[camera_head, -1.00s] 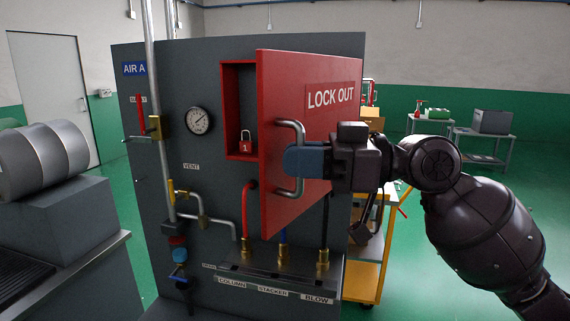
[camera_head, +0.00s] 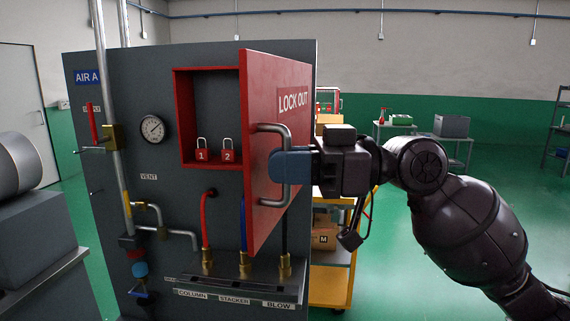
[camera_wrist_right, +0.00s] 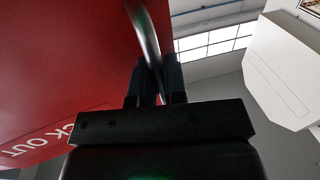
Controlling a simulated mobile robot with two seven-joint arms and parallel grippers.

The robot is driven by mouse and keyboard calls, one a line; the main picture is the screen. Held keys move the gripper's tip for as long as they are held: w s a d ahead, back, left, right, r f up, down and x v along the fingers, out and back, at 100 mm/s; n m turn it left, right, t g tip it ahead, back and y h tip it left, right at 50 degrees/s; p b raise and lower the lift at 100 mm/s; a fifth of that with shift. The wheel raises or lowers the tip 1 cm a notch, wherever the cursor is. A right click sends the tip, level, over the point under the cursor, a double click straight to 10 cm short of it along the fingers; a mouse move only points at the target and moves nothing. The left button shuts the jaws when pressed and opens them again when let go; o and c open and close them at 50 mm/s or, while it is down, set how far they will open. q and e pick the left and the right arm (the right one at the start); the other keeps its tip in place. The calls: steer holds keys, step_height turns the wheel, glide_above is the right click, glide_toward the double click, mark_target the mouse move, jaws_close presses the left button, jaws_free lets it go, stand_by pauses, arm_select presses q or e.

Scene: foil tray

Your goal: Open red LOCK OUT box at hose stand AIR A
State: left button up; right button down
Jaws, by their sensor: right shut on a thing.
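The red LOCK OUT box (camera_head: 186,120) is on the grey panel of the hose stand marked AIR A (camera_head: 87,77). Its red door (camera_head: 285,85) stands swung open to the right, still angled toward me. Two red padlocks, numbered 1 (camera_head: 202,151) and 2 (camera_head: 228,151), are visible inside; the box's right part is hidden behind the door. My right gripper (camera_head: 290,164) is shut on the door's metal handle (camera_head: 258,128). In the right wrist view, the handle (camera_wrist_right: 146,35) runs between the fingers, beside the red door face. My left gripper is out of view.
A gauge (camera_head: 152,128), pipes and a red lever (camera_head: 92,122) are on the panel left of the box. Hoses marked COLUMN, STACKER and BLOW hang below. A yellow cart (camera_head: 330,285) stands behind the door and my right arm. Green floor is open at right.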

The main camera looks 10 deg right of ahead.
steer(key=c, duration=1.5)
jaws_free()
steer(key=shift+d, duration=0.15)
steer(key=b+v, duration=0.2)
steer(key=v, duration=0.8)
steer(key=shift+d, duration=0.25)
